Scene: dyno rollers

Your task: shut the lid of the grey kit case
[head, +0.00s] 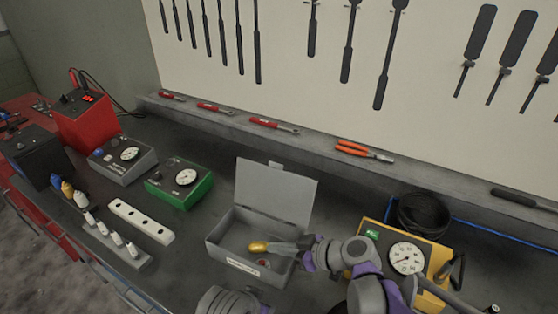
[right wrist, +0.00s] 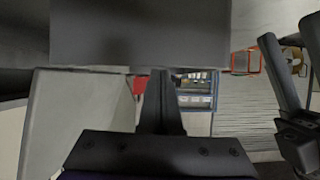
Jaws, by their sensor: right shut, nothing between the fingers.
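The grey kit case (head: 222,238) stands on the dark bench with its lid (head: 275,193) raised, leaning slightly back toward the wall. The case has a pale label on its front. A small red item (head: 263,262) lies inside. My right gripper (head: 280,248) reaches in from the right over the open case, in front of the lid, and is shut and empty. A yellow piece (head: 258,246) shows at its tips; I cannot tell whether they touch. In the right wrist view a dark finger (right wrist: 160,105) shows. My left gripper is not in view.
A yellow gauge box (head: 438,258) and a black cable coil (head: 424,215) stand right of the case. A green gauge box (head: 180,183) and a white block with holes (head: 141,221) stand left. Orange pliers (head: 364,151) lie on the ledge behind.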

